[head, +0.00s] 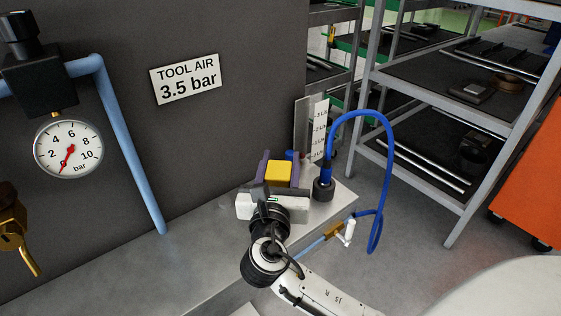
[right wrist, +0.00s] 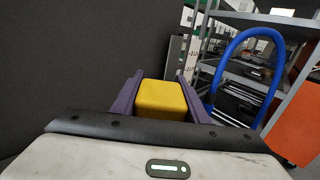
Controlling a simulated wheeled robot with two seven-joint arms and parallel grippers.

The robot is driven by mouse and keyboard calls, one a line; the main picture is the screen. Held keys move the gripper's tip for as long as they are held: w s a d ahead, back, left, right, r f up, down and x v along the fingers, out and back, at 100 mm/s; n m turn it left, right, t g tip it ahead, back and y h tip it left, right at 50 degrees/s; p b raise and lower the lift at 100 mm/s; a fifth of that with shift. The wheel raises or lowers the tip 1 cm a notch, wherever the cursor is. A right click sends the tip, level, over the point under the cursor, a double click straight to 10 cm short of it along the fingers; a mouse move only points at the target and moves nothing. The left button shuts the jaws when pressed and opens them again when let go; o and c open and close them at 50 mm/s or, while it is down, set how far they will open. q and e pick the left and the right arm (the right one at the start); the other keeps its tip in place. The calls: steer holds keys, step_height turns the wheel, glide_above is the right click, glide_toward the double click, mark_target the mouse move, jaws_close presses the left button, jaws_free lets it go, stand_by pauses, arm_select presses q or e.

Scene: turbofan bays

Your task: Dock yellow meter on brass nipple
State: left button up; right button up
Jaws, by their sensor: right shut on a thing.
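The yellow meter (head: 278,174) shows as a yellow block between the purple fingers of my right gripper (head: 278,168), which is shut on it. In the right wrist view the meter (right wrist: 161,98) sits between both fingers, upper face visible. The gripper is over the far end of the grey bench, near the dark wall. I cannot make out the brass nipple for certain; the gripper may hide it. A brass fitting (head: 333,229) with a white handle sits on the pale blue pipe at the bench end. My left gripper is not in view.
A blue hose (head: 375,120) loops up from a dark socket (head: 323,189) just right of the gripper. A scale plate (head: 318,130) stands behind it. A round gauge (head: 68,148) and brass part (head: 12,222) are at left. Metal shelves (head: 450,130) stand right; the bench's left stretch is clear.

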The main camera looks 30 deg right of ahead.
steer(key=shift+f, duration=0.5)
steer(key=o, duration=0.9)
steer(key=shift+c, duration=0.2)
